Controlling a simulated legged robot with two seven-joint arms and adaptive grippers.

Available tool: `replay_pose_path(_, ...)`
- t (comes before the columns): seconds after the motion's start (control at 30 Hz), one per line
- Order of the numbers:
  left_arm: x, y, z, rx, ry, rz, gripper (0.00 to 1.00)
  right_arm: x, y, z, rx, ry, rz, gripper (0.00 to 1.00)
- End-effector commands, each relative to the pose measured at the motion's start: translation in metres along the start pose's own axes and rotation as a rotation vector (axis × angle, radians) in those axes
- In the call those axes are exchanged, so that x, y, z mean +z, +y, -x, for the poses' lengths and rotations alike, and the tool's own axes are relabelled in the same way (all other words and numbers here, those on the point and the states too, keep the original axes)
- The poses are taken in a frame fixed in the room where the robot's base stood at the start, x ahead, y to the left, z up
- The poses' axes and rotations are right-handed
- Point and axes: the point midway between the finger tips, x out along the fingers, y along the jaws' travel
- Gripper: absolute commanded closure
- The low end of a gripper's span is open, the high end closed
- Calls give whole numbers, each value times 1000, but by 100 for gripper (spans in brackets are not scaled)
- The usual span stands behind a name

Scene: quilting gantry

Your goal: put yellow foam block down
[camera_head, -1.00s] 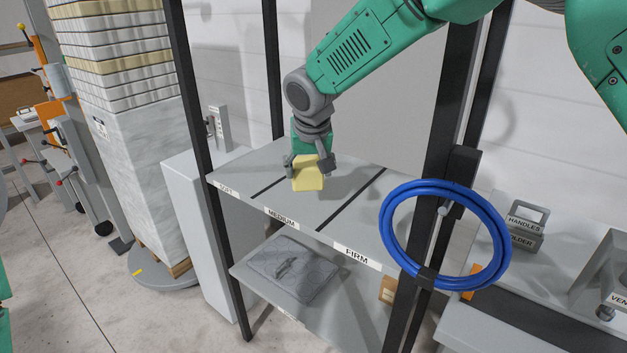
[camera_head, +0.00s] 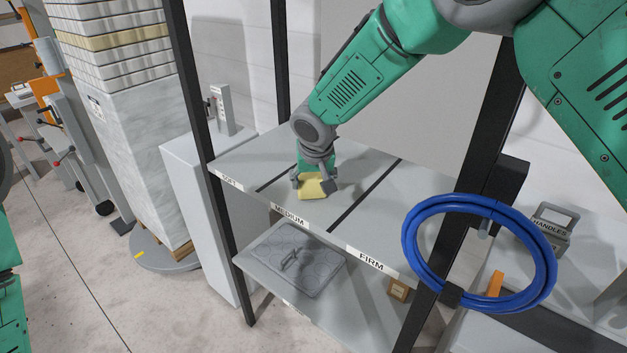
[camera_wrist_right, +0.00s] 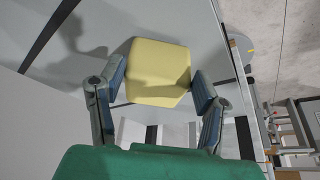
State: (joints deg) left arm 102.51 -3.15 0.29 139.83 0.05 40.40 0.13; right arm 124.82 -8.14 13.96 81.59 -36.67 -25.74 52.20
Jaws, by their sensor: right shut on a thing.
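The yellow foam block (camera_head: 312,189) is in my right gripper (camera_head: 314,183), low over the middle section of the upper shelf (camera_head: 345,180), behind the MEDIUM label (camera_head: 290,214). I cannot tell whether the block touches the shelf. In the right wrist view the block (camera_wrist_right: 158,72) sits between the two fingers of my right gripper (camera_wrist_right: 156,92), which are closed on its sides. Part of my left arm shows at the left edge of the head view, but its gripper is not in view.
Black strips divide the shelf into sections; SOFT (camera_head: 229,181) and FIRM (camera_head: 371,260) labels flank MEDIUM. A blue hose coil (camera_head: 412,250) hangs by the dark right post. A grey panel with a handle (camera_head: 292,262) lies on the lower shelf (camera_head: 340,305). The neighbouring sections look empty.

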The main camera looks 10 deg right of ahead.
Motion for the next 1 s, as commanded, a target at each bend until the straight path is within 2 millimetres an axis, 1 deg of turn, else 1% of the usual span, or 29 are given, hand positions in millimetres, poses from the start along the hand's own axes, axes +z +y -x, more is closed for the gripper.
replay_pose_path(0.07, 0, 0, 1, 0, 0, 0, 18, 2, 0, -4, 0, 2, 0, 52)
replay_pose_path(0.37, 0, 0, -1, 0, 0, 1, 18, 2, 2, -8, -2, 1, -1, 52)
replay_pose_path(0.4, 0, 0, -1, 0, 0, 1, 18, 2, 3, -8, -3, 1, -2, 31)
replay_pose_path(0.43, 0, 0, -1, 0, 0, 1, 18, 2, 4, -8, -3, 1, -2, 21)
replay_pose_path(0.67, 0, 0, 0, 0, 0, 0, 18, 2, 2, -7, -2, 1, -1, 21)
replay_pose_path(0.77, 0, 0, 2, 0, 0, 0, 18, 0, 1, -3, -2, 1, -1, 21)
replay_pose_path(0.87, 0, 0, -1, 0, 0, 0, 18, 0, 1, 6, -1, 3, 0, 21)
replay_pose_path(1.0, 0, 0, -4, 0, 0, 0, 18, 0, 1, 34, -2, 6, 0, 21)
